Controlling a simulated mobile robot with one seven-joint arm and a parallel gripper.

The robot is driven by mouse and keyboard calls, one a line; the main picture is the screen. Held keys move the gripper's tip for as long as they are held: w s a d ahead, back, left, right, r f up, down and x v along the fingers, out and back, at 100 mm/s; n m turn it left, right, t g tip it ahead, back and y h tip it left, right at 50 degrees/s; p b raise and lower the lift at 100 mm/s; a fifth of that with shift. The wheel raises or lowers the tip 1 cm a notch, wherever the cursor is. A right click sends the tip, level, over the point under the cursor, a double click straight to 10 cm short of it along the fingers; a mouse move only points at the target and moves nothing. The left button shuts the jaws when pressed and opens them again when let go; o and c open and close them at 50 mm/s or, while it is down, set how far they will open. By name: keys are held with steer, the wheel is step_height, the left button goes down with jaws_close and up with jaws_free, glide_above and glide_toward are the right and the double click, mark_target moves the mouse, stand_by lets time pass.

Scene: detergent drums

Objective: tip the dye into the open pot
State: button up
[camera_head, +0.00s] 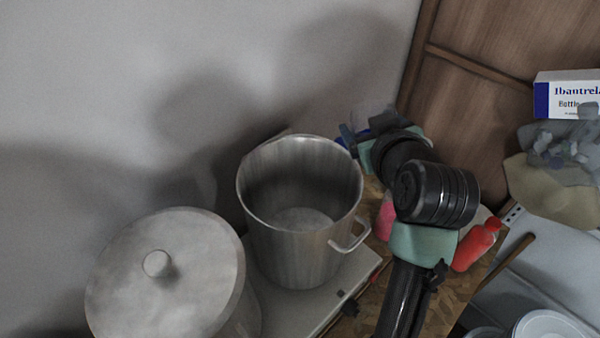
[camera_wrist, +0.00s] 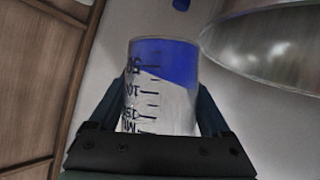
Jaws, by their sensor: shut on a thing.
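My gripper (camera_wrist: 160,120) is shut on a clear graduated beaker (camera_wrist: 160,105) holding blue dye (camera_wrist: 165,60). The dye lies toward the beaker's far end with a slanted edge, so the beaker looks tilted. The open pot (camera_head: 300,255) is a tall steel pot with a side handle, and its inside shows no visible dye. Its rim also shows at upper right in the wrist view (camera_wrist: 265,70). In the head view my gripper (camera_head: 362,136) is just right of the pot's rim, and my arm hides most of the beaker.
A lidded steel pot (camera_head: 165,280) stands left of the open pot. A red bottle (camera_head: 476,246) and a pink object (camera_head: 385,217) are beside my arm. A white and blue box (camera_head: 567,94) is at far right. A small blue thing (camera_wrist: 181,4) at the wrist view's top edge is unclear.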

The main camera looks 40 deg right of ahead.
mark_target(351, 126)
steer(key=shift+w+a+r+n+h, duration=0.35)
steer(key=shift+a+r+n+h, duration=0.3)
steer(key=shift+a+n, duration=0.2)
steer(key=shift+a+f+n, duration=0.15)
steer(key=shift+f+n, duration=0.1)
steer(key=shift+f, duration=0.05)
steer(key=shift+w+a+f+n+h, duration=0.2)
steer(key=shift+a+n+h, duration=0.2)
steer(key=shift+n+h, duration=0.15)
steer(key=shift+r+n+h, duration=0.3)
steer(key=shift+r+n, duration=0.05)
steer(key=shift+r, duration=0.1)
steer(key=shift+f+n+h, duration=0.3)
steer(key=shift+n+h, duration=0.1)
steer(key=shift+n, duration=0.3)
steer(key=shift+f+n+h+b, duration=0.15)
steer(key=shift+n+h+b, duration=0.15)
steer(key=shift+b, duration=0.5)
steer(key=shift+a+f+n+b, duration=0.1)
steer(key=shift+n+b, duration=0.2)
steer(key=shift+b, duration=0.3)
steer(key=shift+w+a+r+n+h+b, duration=0.1)
steer(key=shift+r+n+h+b, duration=0.35)
steer(key=shift+n+b, duration=0.25)
steer(key=shift+w+a+f+n+t+h+b, duration=0.2)
steer(key=shift+a+n+b, duration=0.2)
steer(key=shift+b, duration=0.35)
steer(key=shift+w+a+f+n+t+h+b, duration=0.1)
steer(key=shift+w+a+f+n+h+b, duration=0.15)
steer(key=shift+a+b, duration=0.35)
